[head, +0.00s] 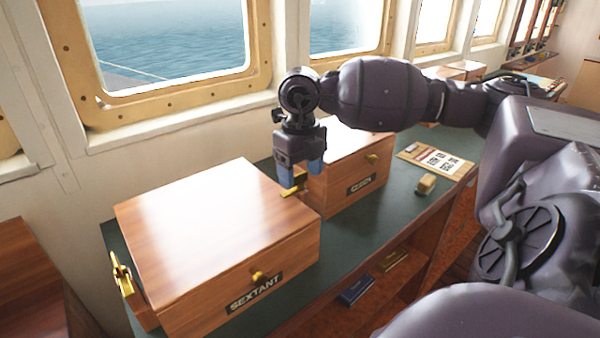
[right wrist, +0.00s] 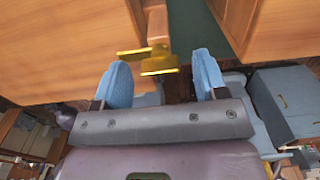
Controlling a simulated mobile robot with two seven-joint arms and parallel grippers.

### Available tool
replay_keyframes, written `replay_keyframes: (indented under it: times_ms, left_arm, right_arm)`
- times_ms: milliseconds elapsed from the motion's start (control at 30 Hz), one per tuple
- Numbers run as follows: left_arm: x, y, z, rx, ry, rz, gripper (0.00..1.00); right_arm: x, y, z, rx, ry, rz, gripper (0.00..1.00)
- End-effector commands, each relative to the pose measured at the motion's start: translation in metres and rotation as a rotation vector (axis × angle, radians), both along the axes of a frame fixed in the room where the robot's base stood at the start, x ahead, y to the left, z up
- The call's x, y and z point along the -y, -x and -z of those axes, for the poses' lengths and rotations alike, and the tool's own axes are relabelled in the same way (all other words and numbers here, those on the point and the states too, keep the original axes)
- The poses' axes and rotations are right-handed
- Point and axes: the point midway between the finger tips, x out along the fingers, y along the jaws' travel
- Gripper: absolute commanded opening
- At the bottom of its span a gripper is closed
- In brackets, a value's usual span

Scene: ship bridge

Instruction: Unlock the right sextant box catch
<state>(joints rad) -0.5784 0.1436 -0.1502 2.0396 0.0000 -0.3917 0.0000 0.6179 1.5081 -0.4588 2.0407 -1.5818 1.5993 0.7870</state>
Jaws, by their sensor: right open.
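The wooden sextant box (head: 215,235) stands closed on the green-topped counter, with a SEXTANT label and a small brass knob on its front. Its right catch (head: 291,190) is brass and sits on the right side, partly hidden by my gripper. In the right wrist view the catch (right wrist: 160,63) shows as brass pieces just beyond and between the fingertips. My right gripper (head: 301,174) is open, pointing down, its blue fingers at the catch; nothing is gripped. Contact cannot be told. The left catch (head: 122,276) is brass, on the box's left side. My left gripper is out of view.
A second labelled wooden box (head: 350,180) stands close to the right, leaving a narrow gap for my gripper. Windows line the wall behind.

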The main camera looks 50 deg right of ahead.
Motion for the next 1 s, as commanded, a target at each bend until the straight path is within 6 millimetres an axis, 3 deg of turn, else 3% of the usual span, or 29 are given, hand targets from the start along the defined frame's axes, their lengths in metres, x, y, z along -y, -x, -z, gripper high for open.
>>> replay_keyframes:
  times_ms: [367, 700, 1000]
  left_arm:
    - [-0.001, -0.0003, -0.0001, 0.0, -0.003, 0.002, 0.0]
    - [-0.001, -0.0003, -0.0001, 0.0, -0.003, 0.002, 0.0]
    - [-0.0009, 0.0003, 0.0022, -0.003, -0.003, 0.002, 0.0]
  right_arm:
    - [-0.0002, 0.0001, 0.0049, 0.001, 0.0, -0.001, 0.66]
    - [-0.0003, 0.0, 0.0047, 0.001, 0.0, -0.001, 0.17]
    - [-0.0002, -0.0001, 0.0052, 0.0, 0.0, -0.039, 0.17]
